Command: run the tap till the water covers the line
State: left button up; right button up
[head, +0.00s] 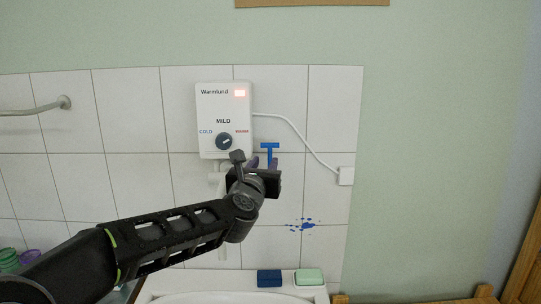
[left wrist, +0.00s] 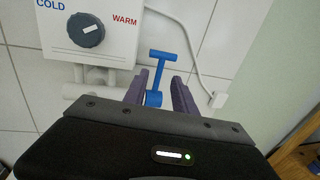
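The tap's blue T-shaped lever (head: 270,147) sticks up beside the lower right of the white heater box (head: 222,105). The lever also shows in the left wrist view (left wrist: 162,57), with its round blue base lower down. My left gripper (head: 264,164) is in front of the tap and hides most of its body. In the left wrist view its two purple fingers (left wrist: 160,78) stand apart, one on each side of the lever's lower part, with a gap showing. A white basin (head: 230,298) is cut off at the bottom. No water or line is visible. My right gripper is out of view.
The heater's dial (head: 223,141) is between COLD and WARM, and its red display is lit. A white cable runs to a wall socket (head: 346,176). A blue block (head: 269,278) and a green one (head: 309,277) lie on the basin's back ledge. Cups (head: 9,258) stand far left.

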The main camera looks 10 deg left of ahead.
aim_at(269, 155)
pick_arm(q)
jog(key=shift+w+r+p, duration=0.1)
jog(key=shift+w+p, duration=0.3)
jog(key=shift+w, duration=0.2)
jog(key=w+p, duration=0.3)
jog(key=w, duration=0.2)
jog(key=shift+w+a, duration=0.15)
jog(key=shift+w, duration=0.6)
jog(key=shift+c, duration=0.3)
grip_shut()
